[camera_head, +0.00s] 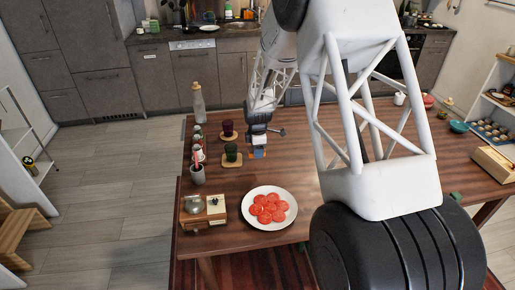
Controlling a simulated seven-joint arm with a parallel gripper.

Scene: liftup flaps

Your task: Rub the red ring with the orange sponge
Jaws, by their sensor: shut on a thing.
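My gripper (258,147) points down over the middle-left of the wooden table, to the right of the green cup. It is shut on a small orange thing, which looks like the orange sponge (251,153); a blue patch shows beside the orange. Most of it is hidden by the fingers, and whether it touches the table I cannot tell. I cannot make out a red ring for certain. Round red slices (268,208) lie on a white plate (251,220) nearer the front, apart from the gripper.
A green cup (231,152) and a dark red cup (227,128) stand on wooden coasters left of the gripper. A bottle (198,97), several small items and a wooden box (192,214) line the left edge. My arm hides much of the table's right half.

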